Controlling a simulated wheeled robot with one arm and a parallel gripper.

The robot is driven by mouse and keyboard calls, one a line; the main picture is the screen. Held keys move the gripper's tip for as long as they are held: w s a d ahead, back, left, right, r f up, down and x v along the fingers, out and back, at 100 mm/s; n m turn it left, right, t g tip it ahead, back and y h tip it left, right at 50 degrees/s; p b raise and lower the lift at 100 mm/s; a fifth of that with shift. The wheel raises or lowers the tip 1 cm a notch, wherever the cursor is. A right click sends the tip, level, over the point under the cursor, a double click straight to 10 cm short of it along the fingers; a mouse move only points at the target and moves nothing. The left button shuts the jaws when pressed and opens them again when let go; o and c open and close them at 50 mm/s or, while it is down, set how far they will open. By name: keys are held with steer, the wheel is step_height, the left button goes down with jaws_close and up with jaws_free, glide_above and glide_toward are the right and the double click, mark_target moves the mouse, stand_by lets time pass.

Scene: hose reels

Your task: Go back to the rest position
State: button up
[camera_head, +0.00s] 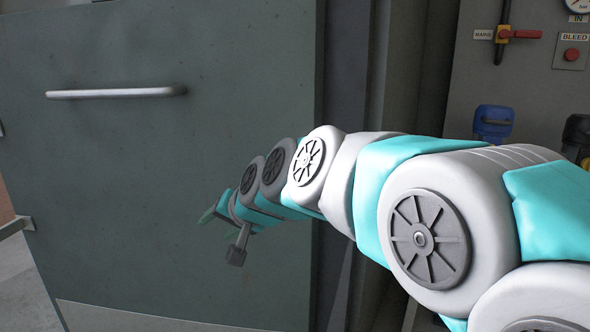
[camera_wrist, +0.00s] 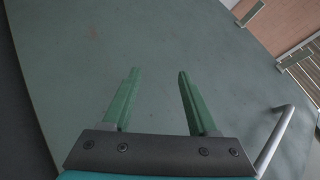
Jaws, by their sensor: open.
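My arm reaches from the lower right toward a grey-green door in the head view. My gripper (camera_wrist: 158,85) is open and empty in the wrist view, its two green fingers apart. Between and beyond the fingers is the plain face of the door (camera_wrist: 150,35). In the head view only the side of my gripper (camera_head: 207,215) shows, in front of the door (camera_head: 130,210), below and right of its handle. Whether the fingers touch the door I cannot tell.
A pale bar handle (camera_head: 115,93) crosses the door's upper left; it shows at lower right in the wrist view (camera_wrist: 274,142). At right, a panel carries a red-handled MAINS valve (camera_head: 515,34), a red BLEED button (camera_head: 571,54) and a blue fitting (camera_head: 493,122). Open floor (camera_head: 22,275) shows at far left.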

steer(key=s+d+f+n+g+h, duration=0.1)
steer(key=s+d+f+g+h, duration=0.1)
steer(key=s+d+f, duration=0.5)
steer(key=s+d+f+g+h, duration=0.2)
steer(key=s+d+f, duration=0.3)
steer(key=s+d, duration=0.3)
steer(key=s+d+f+g+h, duration=0.1)
steer(key=s+d+f+g, duration=0.1)
steer(key=s+d, duration=0.5)
steer(key=s+d+f+g+h, duration=0.2)
steer(key=s+d+f, duration=0.3)
steer(key=s, duration=0.6)
steer(key=d+g, duration=0.1)
steer(key=d, duration=0.1)
steer(key=shift+d+p, duration=0.35)
steer(key=shift+d, duration=0.05)
steer(key=shift+w, duration=0.1)
steer(key=shift+c, duration=0.2)
